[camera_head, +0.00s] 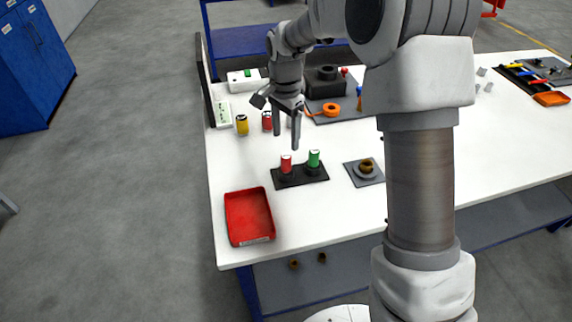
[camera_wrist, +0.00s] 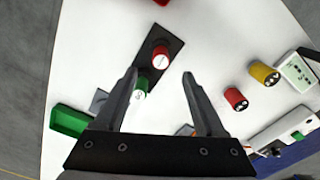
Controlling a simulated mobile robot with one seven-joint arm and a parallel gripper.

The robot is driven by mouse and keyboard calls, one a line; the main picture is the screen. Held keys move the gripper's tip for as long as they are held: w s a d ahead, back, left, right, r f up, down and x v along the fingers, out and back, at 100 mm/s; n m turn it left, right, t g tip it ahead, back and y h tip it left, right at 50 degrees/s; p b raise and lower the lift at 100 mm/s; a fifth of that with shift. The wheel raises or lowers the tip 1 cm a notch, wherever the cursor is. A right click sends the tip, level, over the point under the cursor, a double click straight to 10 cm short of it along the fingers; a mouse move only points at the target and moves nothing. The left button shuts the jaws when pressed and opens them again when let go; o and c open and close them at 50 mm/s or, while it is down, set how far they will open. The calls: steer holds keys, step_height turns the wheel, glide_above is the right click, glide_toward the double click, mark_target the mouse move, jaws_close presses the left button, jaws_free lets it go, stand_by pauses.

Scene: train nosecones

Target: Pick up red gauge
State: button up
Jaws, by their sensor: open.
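A red gauge (camera_head: 286,165), a short cylinder with a white top, stands upright on a black base (camera_head: 313,175) beside a green gauge (camera_head: 314,158). In the wrist view the red gauge (camera_wrist: 160,58) lies beyond and between the fingertips, and the green gauge (camera_wrist: 140,88) is by the left finger. A second red cylinder (camera_head: 267,121) stands farther back beside a yellow one (camera_head: 242,126); it also shows in the wrist view (camera_wrist: 235,98). My gripper (camera_head: 287,141) is open and empty, pointing down above the red gauge on the base.
A red tray (camera_head: 231,218) sits at the table's near left corner. A grey plate with a brown ring (camera_head: 367,169) is right of the base. A green tray (camera_wrist: 70,121) shows in the wrist view. A dark block (camera_head: 325,84) stands behind. White table is clear between these.

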mark_target(286, 155)
step_height(286, 155, down, 9)
steer(key=shift+w+d, duration=0.1)
steer(key=shift+w, duration=0.05)
stand_by(0.4)
steer(key=shift+c, duration=0.2)
jaws_close()
